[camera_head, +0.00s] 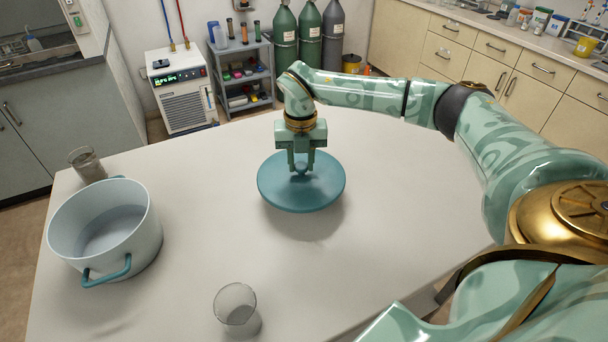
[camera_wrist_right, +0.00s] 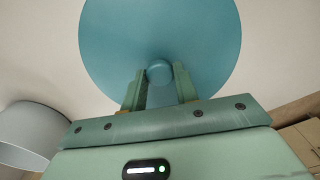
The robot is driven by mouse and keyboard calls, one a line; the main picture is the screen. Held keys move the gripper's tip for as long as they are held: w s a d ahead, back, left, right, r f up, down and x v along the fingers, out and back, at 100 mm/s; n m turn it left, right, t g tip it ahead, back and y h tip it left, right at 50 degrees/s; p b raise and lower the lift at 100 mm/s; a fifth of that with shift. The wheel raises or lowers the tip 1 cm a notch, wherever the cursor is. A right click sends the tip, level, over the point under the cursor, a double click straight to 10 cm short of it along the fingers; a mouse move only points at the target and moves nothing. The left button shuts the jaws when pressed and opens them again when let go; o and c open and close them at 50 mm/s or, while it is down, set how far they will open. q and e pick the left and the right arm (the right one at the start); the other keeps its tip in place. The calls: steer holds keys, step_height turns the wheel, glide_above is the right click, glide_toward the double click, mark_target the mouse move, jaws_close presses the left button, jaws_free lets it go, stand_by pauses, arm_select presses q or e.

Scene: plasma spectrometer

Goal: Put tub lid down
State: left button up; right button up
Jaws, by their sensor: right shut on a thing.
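The tub lid (camera_head: 322,193) is a round teal disc with a small knob on top. My right gripper (camera_head: 300,172) points down and is shut on the lid's knob, near the middle of the table. In the right wrist view the lid (camera_wrist_right: 120,40) fills the top, with the knob between the fingers (camera_wrist_right: 160,80). A soft shadow lies below the lid; I cannot tell for sure whether the lid touches the table. My left gripper is not in view.
A grey glass beaker (camera_head: 87,164) stands behind the tub at the table's left edge. A clear glass (camera_head: 236,306) stands near the front edge. The white table (camera_head: 400,215) is clear to the right of the lid. A chiller (camera_head: 181,88) and cart stand beyond it.

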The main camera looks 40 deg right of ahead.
mark_target(307, 173)
steer(key=shift+d+f, duration=0.5)
steer(key=shift+f, duration=0.1)
steer(key=f, duration=0.1)
steer(key=f+b, duration=0.1)
steer(key=f, duration=0.1)
steer(key=shift+d+f, duration=0.25)
steer(key=shift+d, duration=0.1)
steer(key=shift+f, duration=0.15)
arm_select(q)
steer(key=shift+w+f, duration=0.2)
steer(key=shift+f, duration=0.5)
arm_select(e)
steer(key=shift+f, duration=0.3)
steer(key=o, duration=1)
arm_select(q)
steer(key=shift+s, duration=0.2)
